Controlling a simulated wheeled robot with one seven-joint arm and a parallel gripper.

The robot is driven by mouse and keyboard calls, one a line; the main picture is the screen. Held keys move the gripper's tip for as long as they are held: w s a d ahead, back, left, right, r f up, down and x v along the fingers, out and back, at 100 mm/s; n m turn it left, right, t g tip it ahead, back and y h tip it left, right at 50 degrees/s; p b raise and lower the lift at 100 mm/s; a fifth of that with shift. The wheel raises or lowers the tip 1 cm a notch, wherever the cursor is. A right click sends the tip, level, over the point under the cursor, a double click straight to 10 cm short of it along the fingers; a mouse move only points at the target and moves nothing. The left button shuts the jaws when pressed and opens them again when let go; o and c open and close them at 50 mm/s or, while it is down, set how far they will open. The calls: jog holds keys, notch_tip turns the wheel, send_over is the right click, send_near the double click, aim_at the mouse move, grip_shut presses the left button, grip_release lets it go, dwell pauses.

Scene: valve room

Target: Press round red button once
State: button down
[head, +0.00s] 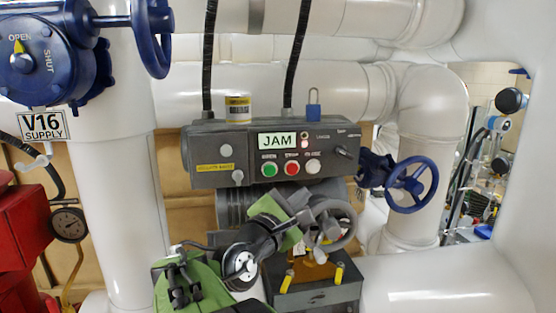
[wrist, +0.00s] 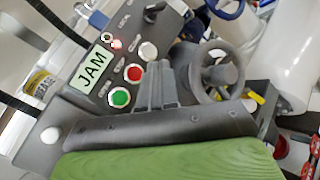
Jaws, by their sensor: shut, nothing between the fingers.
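The round red button (head: 292,169) sits on the front of a grey control box (head: 215,178), between a green button (head: 270,169) and a white button (head: 313,166). In the wrist view the red button (wrist: 135,74) is in plain sight just left of the fingertips, with the green button (wrist: 120,97) below it and the white button (wrist: 148,50) above it. My gripper (wrist: 157,68) is shut and empty, apart from the buttons as far as I can tell. In the head view my green arm reaches up below the box. The box's display (head: 277,140) reads JAM.
A grey handwheel (wrist: 219,74) stands close right of my fingers. A small red lamp (wrist: 116,44) and a toggle lever (head: 346,153) are on the box. A grease can (head: 238,109) and blue padlock (head: 313,110) sit on top. A blue handwheel (head: 411,184) is to the right.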

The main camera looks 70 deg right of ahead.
aim_at(292, 168)
jog(key=shift+s+d+r+n+g, duration=0.15)
jog(key=shift+s+r+n+g, duration=0.3)
jog(key=shift+r, duration=0.2)
jog(key=shift+w+d+p, duration=0.45)
jog(key=shift+w+d, duration=0.3)
jog(key=shift+d, duration=0.5)
jog(key=shift+w+d+p, duration=0.5)
jog(key=shift+w+d, duration=0.25)
jog(key=shift+d, duration=0.55)
jog(key=shift+w+d+p, duration=0.45)
jog(key=shift+w+d, duration=0.3)
jog(key=shift+d, duration=0.5)
jog(key=shift+d, duration=0.1)
jog(key=shift+w+d+p, duration=0.25)
jog(key=shift+d+p, duration=0.05)
jog(key=shift+p, duration=0.1)
